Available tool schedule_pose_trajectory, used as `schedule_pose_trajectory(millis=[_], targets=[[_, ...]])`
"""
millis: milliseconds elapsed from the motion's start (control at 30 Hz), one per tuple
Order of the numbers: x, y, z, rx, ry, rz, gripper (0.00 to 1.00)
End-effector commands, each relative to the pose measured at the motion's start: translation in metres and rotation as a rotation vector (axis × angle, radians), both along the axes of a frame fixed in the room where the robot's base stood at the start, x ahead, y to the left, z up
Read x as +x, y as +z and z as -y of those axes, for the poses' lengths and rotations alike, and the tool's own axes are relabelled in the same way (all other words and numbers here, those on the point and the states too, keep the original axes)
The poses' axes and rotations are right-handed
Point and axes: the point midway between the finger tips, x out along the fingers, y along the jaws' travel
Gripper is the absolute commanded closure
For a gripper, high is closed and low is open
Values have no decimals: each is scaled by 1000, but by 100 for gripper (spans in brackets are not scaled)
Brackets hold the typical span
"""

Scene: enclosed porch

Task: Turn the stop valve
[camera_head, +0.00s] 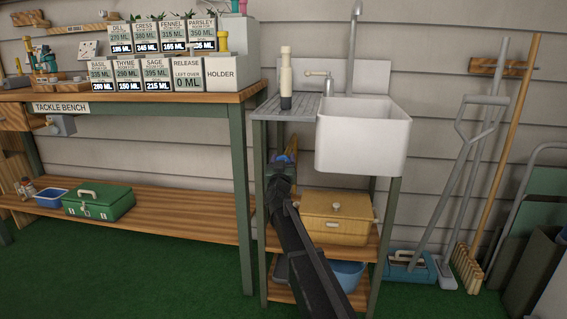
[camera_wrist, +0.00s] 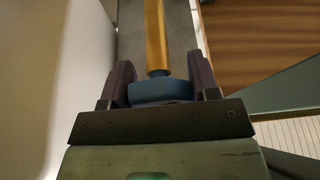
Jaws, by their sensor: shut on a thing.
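The stop valve shows in the wrist view as a blue handle (camera_wrist: 160,93) at the end of a straight brass-coloured pipe (camera_wrist: 155,38). My gripper (camera_wrist: 162,80) is shut on the blue handle, with one dark finger on each side of it. In the head view my gripper (camera_head: 281,165) is below the draining board, left of the white sink (camera_head: 362,137). A little blue and brass shows at its tip there. Most of the valve is hidden by my gripper and arm, and I cannot tell how far the handle is turned.
A wooden box (camera_head: 338,217) sits on the stand's shelf, with a blue basin (camera_head: 349,274) below. A bottle-like thing (camera_head: 286,80) stands on the draining board beside the tap (camera_head: 326,80). The tackle bench (camera_head: 150,99) is left. Brooms (camera_head: 505,165) lean right.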

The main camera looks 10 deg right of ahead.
Motion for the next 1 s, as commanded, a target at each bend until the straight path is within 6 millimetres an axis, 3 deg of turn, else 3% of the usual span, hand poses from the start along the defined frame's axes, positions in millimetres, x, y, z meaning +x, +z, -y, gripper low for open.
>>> schedule_pose_trajectory(millis=[300,800,833,1000], targets=[[0,0,0,117,1,42,68],[0,0,0,135,0,50,68],[0,0,0,135,0,50,42],[0,0,0,135,0,49,19]])
